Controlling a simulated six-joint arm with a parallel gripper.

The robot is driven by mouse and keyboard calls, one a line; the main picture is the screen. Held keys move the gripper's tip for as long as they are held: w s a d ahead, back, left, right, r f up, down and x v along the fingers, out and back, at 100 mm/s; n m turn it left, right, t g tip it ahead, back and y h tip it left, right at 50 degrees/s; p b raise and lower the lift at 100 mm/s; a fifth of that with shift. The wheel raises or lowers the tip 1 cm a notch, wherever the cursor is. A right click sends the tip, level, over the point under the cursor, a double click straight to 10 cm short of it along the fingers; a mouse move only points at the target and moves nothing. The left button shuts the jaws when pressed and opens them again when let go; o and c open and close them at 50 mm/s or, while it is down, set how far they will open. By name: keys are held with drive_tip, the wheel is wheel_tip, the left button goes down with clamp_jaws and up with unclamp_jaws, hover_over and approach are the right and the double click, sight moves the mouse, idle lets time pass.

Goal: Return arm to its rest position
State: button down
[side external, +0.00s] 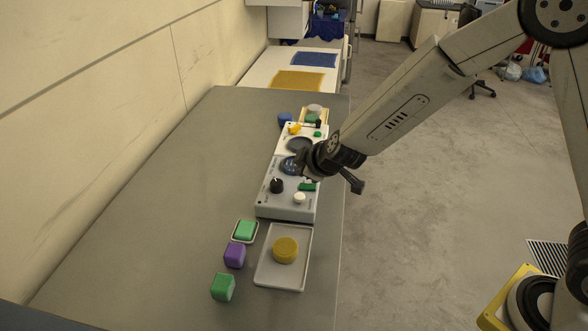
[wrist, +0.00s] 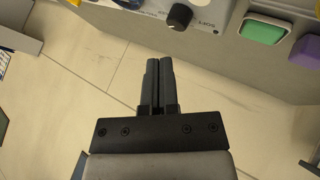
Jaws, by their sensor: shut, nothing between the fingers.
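My gripper (side external: 354,182) is shut and empty. In the side external view it hangs at the right edge of the grey table, beside the grey control panel (side external: 268,211), with my arm reaching in from the upper right. In the wrist view the two dark fingers of my gripper (wrist: 159,64) lie side by side with nothing between them. The panel's black knob (wrist: 179,17) and a green block (wrist: 263,30) show at the top of that view, apart from the fingers. A purple block (wrist: 306,50) is at its right edge.
The table (side external: 160,180) is bare on its left. A grey tray (side external: 272,276) holds a yellow round piece (side external: 286,250). Green (side external: 222,288) and purple (side external: 235,255) blocks stand left of it. A pale panel (side external: 288,133) and small parts are farther back. Open floor (side external: 430,180) lies right.

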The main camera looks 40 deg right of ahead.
drive_tip(key=s+d+m+g, duration=0.3)
drive_tip(key=s+d+m, duration=0.1)
drive_tip(key=s, duration=0.7)
drive_tip(key=s+d+m+g, duration=0.3)
drive_tip(key=s+d, duration=0.3)
drive_tip(key=s, duration=0.5)
drive_tip(key=shift+f+m+g, duration=0.2)
drive_tip(key=shift+m+g, duration=0.1)
drive_tip(key=shift+m, duration=0.3)
